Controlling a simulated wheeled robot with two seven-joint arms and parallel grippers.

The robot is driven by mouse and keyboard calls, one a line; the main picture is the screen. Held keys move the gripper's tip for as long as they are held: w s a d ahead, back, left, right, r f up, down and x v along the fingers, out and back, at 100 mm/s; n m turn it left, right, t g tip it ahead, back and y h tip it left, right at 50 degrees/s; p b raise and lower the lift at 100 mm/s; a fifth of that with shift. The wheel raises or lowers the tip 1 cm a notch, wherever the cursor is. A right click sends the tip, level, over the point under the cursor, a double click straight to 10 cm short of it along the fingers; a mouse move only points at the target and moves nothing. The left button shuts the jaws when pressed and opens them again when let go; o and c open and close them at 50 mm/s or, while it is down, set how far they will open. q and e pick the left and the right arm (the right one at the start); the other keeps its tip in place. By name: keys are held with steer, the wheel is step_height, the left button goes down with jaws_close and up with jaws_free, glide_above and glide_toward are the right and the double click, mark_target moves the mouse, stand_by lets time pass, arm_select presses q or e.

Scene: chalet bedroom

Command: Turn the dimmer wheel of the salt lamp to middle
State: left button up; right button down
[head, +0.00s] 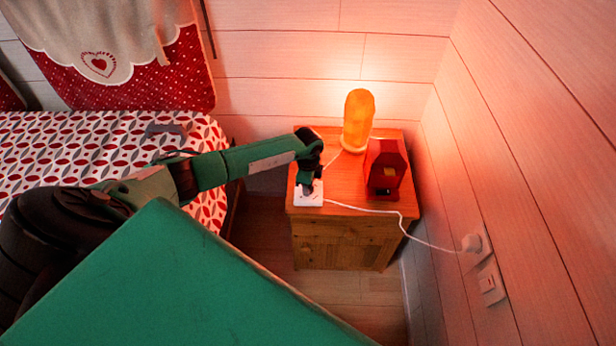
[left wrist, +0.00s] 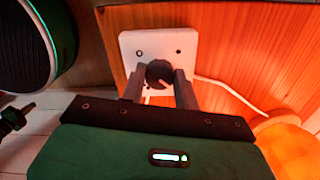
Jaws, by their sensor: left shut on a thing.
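The salt lamp (head: 358,120) glows orange at the back of the wooden nightstand (head: 340,255). Its white dimmer box (head: 312,201) lies at the nightstand's front left corner. In the left wrist view the box (left wrist: 128,48) shows a ring mark at left, a dot at right and a dark round wheel (left wrist: 158,72). A pale line shows on the wheel's lower part; its exact angle is hard to tell. My left gripper (head: 308,187) reaches down onto the box. In the left wrist view its two fingers (left wrist: 159,84) are shut on the wheel, one on each side. My right gripper is out of view.
A red house-shaped object (head: 385,168) stands right of the lamp. A white cord (head: 365,210) runs from the box over the nightstand to a wall plug (head: 471,243). The bed (head: 100,140) is at left, the wall close at right.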

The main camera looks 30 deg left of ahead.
arm_select(q)
steer(key=o, duration=1)
steer(key=shift+r, duration=0.1)
step_height(320, 180, up, 14)
steer(key=shift+f, duration=0.15)
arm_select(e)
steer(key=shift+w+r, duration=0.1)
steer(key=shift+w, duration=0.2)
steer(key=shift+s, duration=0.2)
